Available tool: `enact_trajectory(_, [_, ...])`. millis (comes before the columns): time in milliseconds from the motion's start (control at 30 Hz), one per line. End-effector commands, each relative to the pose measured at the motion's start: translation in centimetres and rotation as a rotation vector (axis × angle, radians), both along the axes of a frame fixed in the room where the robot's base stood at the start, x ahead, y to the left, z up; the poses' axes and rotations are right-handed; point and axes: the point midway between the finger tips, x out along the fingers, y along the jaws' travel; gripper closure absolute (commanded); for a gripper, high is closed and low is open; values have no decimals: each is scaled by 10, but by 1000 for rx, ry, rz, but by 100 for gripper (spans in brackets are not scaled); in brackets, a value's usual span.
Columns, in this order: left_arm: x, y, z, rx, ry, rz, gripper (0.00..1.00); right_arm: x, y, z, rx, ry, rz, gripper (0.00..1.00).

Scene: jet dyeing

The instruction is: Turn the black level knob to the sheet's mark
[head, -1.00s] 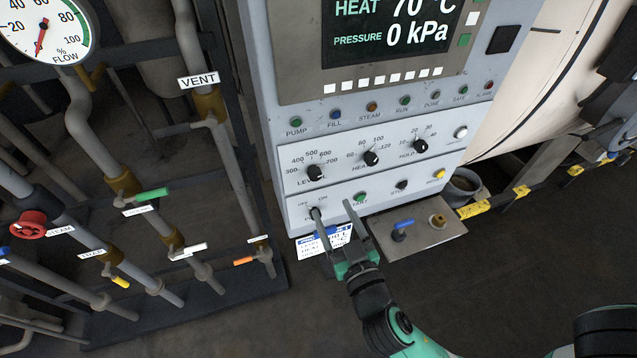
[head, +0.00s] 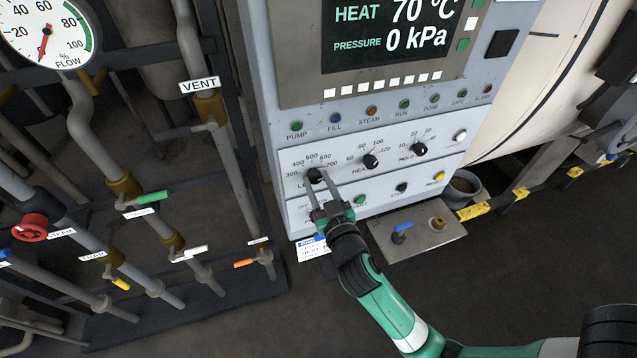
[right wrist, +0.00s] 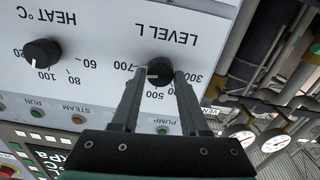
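The black level knob (head: 314,175) is the leftmost of three black knobs on the panel, under a 300 to 700 scale. In the right wrist view the level knob (right wrist: 160,71) shows upside down, with a white line on its left side. My right gripper (head: 318,183) is at this knob. In the right wrist view its two fingers (right wrist: 159,76) are apart, one on each side of the knob, with small gaps showing. The sheet (head: 312,248) hangs below the panel, partly hidden by my gripper; its mark is not readable. My left gripper is not in view.
The heat knob (head: 371,161) and hold knob (head: 419,149) are to the right. A row of small lights and buttons (head: 403,104) is above, and the green button (head: 360,200) is close below. A metal plate with a blue-handled valve (head: 402,227) juts out below right.

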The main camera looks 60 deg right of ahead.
Motion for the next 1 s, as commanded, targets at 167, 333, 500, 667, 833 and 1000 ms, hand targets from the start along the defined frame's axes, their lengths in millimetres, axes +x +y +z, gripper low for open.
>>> enact_trajectory(167, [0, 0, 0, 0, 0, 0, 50, 0, 0, 0, 0, 0, 0, 90])
enact_trajectory(333, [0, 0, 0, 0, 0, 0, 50, 0, 0, 0, 0, 0, 0, 100])
enact_trajectory(500, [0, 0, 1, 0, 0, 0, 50, 0, 0, 0, -8, 6, 0, 100])
enact_trajectory(667, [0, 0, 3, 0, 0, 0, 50, 0, 1, 1, -40, 34, 1, 100])
enact_trajectory(833, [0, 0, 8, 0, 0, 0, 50, 0, 1, 1, -111, 92, 0, 100])
enact_trajectory(1000, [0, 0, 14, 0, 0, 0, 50, 0, 1, 1, -216, 179, 1, 100])
